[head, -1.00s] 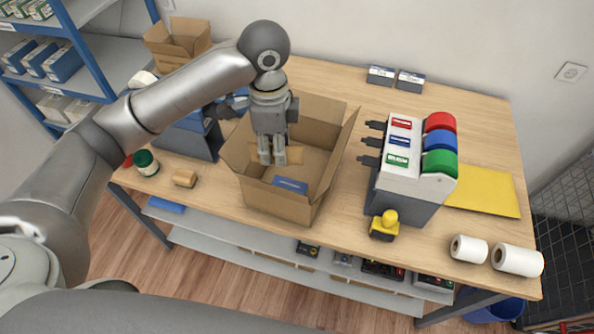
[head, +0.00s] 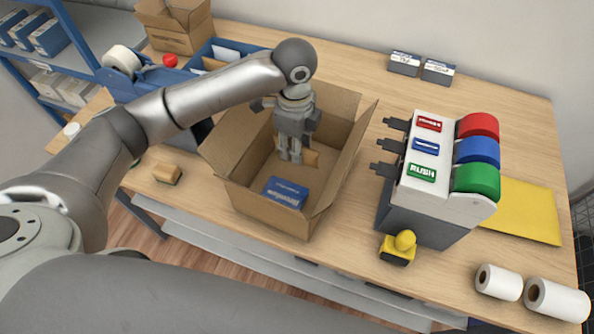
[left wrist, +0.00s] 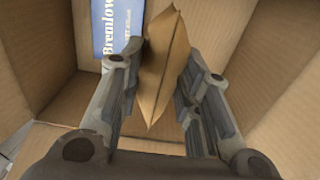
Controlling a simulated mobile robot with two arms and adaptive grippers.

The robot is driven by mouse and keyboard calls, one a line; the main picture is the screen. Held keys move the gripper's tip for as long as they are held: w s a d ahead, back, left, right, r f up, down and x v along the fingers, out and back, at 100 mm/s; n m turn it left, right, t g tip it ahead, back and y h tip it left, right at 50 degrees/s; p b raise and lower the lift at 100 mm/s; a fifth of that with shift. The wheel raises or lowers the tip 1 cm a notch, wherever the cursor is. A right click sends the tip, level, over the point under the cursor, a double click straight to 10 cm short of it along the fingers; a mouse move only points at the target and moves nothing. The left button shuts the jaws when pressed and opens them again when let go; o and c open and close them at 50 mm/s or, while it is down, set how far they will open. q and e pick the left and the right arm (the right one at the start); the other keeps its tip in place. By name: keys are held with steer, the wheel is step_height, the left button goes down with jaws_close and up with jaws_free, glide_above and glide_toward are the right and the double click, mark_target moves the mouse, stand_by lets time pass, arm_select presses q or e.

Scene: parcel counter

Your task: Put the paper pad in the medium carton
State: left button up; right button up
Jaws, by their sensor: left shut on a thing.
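The open brown carton (head: 262,208) stands in the middle of the counter with its flaps spread. My left gripper (head: 290,158) reaches down into it from above, toward its back part. It is shut on the brown paper pad (head: 312,158), which shows clearly between the fingers in the left wrist view (left wrist: 163,70). The pad is mostly hidden by the fingers in the head view. Whether it touches the carton floor I cannot tell. A blue box (head: 286,191) lies inside the carton near its front; part of it shows in the left wrist view (left wrist: 117,28). My right gripper is not in view.
A yellow envelope (head: 525,213) and white rolls (head: 497,282) lie farther right. A smaller carton (head: 176,28) and tape dispenser (head: 128,68) are at the left.

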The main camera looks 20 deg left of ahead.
arm_select(q)
steer(key=f, duration=0.3)
steer(key=f+p, duration=0.1)
steer(key=shift+s+f, duration=0.25)
steer(key=shift+s, duration=0.1)
step_height(320, 180, down, 2)
steer(key=shift+w+f, duration=0.1)
steer(key=shift+f, duration=0.15)
steer(key=shift+f+p, duration=0.3)
steer(key=shift+f, duration=0.25)
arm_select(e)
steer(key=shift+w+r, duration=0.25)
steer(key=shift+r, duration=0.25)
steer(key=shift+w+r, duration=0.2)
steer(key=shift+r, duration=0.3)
arm_select(q)
steer(key=o, duration=0.7)
steer(key=shift+f, duration=0.1)
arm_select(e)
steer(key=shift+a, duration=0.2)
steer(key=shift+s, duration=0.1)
